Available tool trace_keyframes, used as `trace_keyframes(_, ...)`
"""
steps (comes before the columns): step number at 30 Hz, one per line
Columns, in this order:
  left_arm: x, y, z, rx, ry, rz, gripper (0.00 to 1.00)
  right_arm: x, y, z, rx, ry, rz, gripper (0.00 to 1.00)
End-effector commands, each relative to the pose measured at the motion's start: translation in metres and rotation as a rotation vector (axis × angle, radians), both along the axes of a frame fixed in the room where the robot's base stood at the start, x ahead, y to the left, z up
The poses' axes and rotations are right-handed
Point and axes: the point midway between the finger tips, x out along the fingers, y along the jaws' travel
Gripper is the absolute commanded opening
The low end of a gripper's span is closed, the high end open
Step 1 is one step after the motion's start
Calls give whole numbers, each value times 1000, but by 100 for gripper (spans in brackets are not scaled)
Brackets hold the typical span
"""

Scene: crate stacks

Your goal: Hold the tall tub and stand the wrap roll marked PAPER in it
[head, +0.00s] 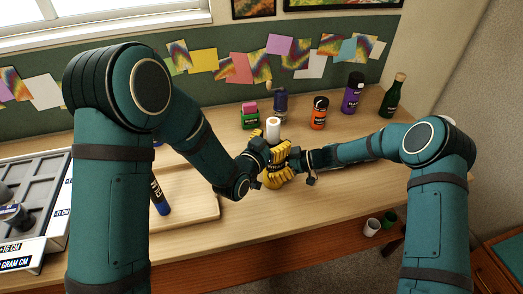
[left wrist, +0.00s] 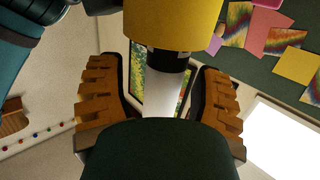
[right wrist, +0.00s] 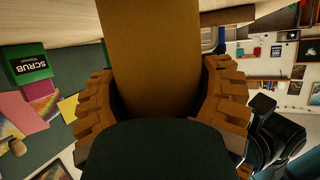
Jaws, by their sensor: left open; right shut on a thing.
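The tall tub (head: 271,182) is yellow and stands near the middle of the table. It fills the space between the fingers of my right gripper (head: 286,170), which is shut on it; it also shows in the right wrist view (right wrist: 150,55). The white wrap roll (head: 273,128) rises upright above the tub. In the left wrist view the roll (left wrist: 165,98) has a dark band beside the yellow tub (left wrist: 172,22). Its end appears to be in the tub, but the mouth is hidden. My left gripper (head: 266,154) is open around the roll. No PAPER lettering is readable.
Behind stand a green SCRUB pack (head: 250,117), a blue bottle (head: 281,106), an orange jar (head: 319,114), a purple bottle (head: 353,93) and a green bottle (head: 394,97). A wooden board (head: 192,208) with a blue tube (head: 159,195) and a grey tray (head: 40,170) lie left.

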Motion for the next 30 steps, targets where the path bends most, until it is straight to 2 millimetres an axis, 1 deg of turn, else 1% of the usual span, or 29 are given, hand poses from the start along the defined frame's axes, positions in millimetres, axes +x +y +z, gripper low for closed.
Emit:
trace_keyframes(9,-56,29,8,-2,1,1,66,0,0,0,-1,0,0,36)
trace_keyframes(15,-83,43,12,-2,-1,2,66,0,0,0,-1,0,0,36)
trace_keyframes(21,-93,48,14,-2,-2,1,66,0,0,0,0,0,0,36)
trace_keyframes(30,-94,49,14,-1,-3,1,66,0,0,0,0,0,0,36)
